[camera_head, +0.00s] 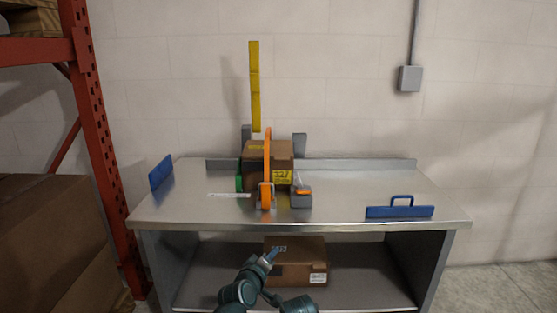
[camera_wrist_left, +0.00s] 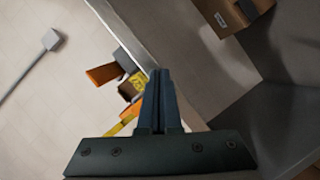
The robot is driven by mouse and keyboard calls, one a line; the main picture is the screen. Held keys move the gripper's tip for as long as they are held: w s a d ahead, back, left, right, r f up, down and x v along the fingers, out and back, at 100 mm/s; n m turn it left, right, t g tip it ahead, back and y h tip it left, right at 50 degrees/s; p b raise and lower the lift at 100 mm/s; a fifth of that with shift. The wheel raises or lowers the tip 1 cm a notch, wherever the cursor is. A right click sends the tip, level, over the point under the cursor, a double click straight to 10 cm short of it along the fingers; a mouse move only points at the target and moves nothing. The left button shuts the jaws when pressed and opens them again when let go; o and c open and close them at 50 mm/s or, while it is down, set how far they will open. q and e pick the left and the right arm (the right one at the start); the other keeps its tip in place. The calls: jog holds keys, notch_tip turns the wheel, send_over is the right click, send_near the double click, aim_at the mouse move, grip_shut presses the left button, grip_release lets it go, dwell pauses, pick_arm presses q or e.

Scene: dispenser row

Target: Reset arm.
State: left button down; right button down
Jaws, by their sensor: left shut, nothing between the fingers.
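My left gripper (camera_head: 273,254) is low in the middle of the head view, in front of the metal table and over the lower shelf area. In the left wrist view its two dark fingers (camera_wrist_left: 156,78) lie together, shut with nothing between them. The fingertips appear apart from the table and from the things on it. My right gripper is not seen in either view.
The metal table (camera_head: 340,205) carries a cardboard box (camera_head: 256,152), an orange-handled dispenser (camera_head: 267,195), a smaller grey dispenser (camera_head: 301,199) and blue plates (camera_head: 400,212). Another box (camera_head: 298,262) sits on the lower shelf. An orange rack (camera_head: 95,120) stands left. The tabletop's right middle is clear.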

pick_arm(q)
jog(key=s+a+f+m+g+y, duration=0.1)
jog(key=s+a+f+m+g, duration=0.2)
jog(key=f, duration=0.2)
jog(key=s+a+f+m+g+y, duration=0.1)
jog(key=s+a+f+m+g, duration=0.1)
jog(key=s+f+g, duration=0.3)
jog(key=s+a+f+m+g+y, duration=0.3)
jog(key=s+a+f+g, duration=0.25)
jog(key=s+a, duration=0.4)
jog(key=s+d+m+g+y, duration=0.1)
jog(key=s+d+m, duration=0.3)
jog(key=s+d, duration=0.5)
notch_tip(320, 180, up, 26)
jog(key=w+d+p, duration=0.1)
jog(key=d+p, duration=0.1)
jog(key=p, duration=2.4)
jog(key=shift+w+f+p, duration=0.15)
jog(key=shift+w+p, duration=0.15)
jog(key=shift+w, duration=0.1)
